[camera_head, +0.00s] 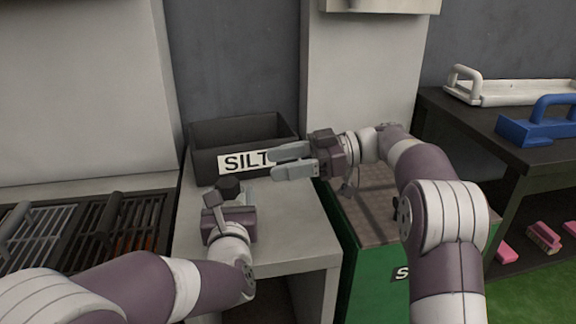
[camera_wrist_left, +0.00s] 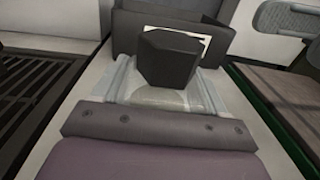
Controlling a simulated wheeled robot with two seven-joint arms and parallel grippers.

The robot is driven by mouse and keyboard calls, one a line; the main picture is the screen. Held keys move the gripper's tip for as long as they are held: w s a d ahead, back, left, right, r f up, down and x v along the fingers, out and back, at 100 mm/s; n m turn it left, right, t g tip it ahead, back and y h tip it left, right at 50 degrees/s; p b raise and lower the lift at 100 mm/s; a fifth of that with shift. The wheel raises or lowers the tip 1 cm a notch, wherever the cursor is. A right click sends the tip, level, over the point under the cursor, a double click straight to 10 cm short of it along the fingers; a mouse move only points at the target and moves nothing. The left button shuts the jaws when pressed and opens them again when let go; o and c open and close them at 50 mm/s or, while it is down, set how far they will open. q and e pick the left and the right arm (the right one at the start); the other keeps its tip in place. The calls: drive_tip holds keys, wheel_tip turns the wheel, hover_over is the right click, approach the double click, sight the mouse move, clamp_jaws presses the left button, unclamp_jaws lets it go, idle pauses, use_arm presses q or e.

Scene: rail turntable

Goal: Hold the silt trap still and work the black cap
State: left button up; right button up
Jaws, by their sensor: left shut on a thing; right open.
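The silt trap (camera_wrist_left: 158,97) is a pale, see-through body under a faceted black cap (camera_wrist_left: 167,58) in the left wrist view. The black cap also shows in the head view (camera_head: 228,187), on the light counter in front of the SILT bin. My left gripper (camera_head: 232,197) is shut on the silt trap, a finger on each side of its body below the cap. Most of the body is hidden by the gripper in the head view. My right gripper (camera_head: 272,164) is open and empty, to the right of and behind the cap, with its fingers pointing left.
The dark open bin (camera_head: 208,165) labelled SILT stands at the back of the counter (camera_head: 290,225). Dark grates (camera_head: 130,230) with handles lie left. A green box (camera_head: 365,265) stands right of the counter. A dark table (camera_head: 440,110) holds a white tray (camera_head: 515,92) and a blue handled piece (camera_head: 545,130).

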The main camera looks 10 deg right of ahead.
sight(218, 183)
drive_tip(key=shift+g, duration=0.3)
drive_tip(key=a, duration=0.3)
drive_tip(key=a+f, duration=0.1)
drive_tip(key=a, duration=0.3)
drive_tip(key=a+f, duration=0.1)
drive_tip(key=a, duration=0.3)
drive_tip(key=shift+s+a+f, duration=0.1)
drive_tip(key=shift+s+f, duration=0.1)
drive_tip(key=shift+s, duration=0.05)
drive_tip(key=c, duration=0.7)
drive_tip(key=o, duration=1.1)
drive_tip(key=shift+c, duration=0.2)
